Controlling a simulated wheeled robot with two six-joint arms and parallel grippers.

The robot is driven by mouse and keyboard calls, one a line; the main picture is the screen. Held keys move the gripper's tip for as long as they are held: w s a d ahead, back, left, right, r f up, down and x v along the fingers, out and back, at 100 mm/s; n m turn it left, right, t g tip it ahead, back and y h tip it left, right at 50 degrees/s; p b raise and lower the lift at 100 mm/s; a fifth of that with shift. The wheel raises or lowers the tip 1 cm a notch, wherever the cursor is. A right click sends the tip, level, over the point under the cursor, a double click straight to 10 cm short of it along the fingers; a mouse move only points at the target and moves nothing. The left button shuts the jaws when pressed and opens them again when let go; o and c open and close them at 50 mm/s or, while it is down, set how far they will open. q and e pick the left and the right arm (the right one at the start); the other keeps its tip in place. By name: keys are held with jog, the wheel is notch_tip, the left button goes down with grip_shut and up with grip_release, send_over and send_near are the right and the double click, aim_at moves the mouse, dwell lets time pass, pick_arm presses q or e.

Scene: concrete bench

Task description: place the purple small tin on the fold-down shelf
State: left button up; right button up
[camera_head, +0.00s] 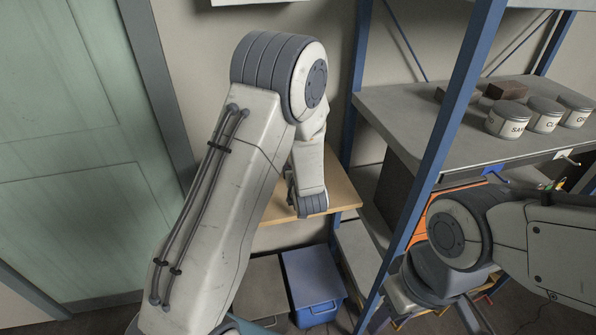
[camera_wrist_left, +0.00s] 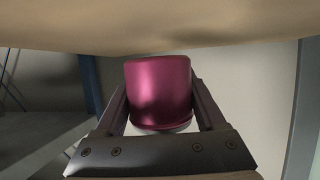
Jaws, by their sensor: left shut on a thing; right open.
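The purple small tin (camera_wrist_left: 158,88) shows in the left wrist view as a shiny magenta cylinder with a pale end. My left gripper (camera_wrist_left: 160,100) is shut on it, with a finger on each side. The fold-down shelf (camera_head: 338,190) is a light wooden board by the wall, left of the blue rack. In the left wrist view its wooden surface (camera_wrist_left: 150,25) fills the top, close to the tin; whether they touch is unclear. In the head view my left wrist is over the shelf and hides the tin and fingers. My right gripper (camera_head: 425,315) is low at the right, open.
The blue-posted rack (camera_head: 450,120) stands to the right; its grey shelf (camera_head: 400,105) holds several labelled tins (camera_head: 545,115) and dark blocks (camera_head: 507,90). A blue bin (camera_head: 313,285) is on the floor below the wooden shelf. A green door (camera_head: 75,150) is at the left.

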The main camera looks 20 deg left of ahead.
pick_arm(q)
notch_tip(320, 180, down, 2)
jog(key=shift+f, duration=0.25)
jog(key=shift+f, duration=0.1)
jog(key=o, duration=1.1)
jog(key=shift+f, duration=0.1)
jog(key=o, duration=0.4)
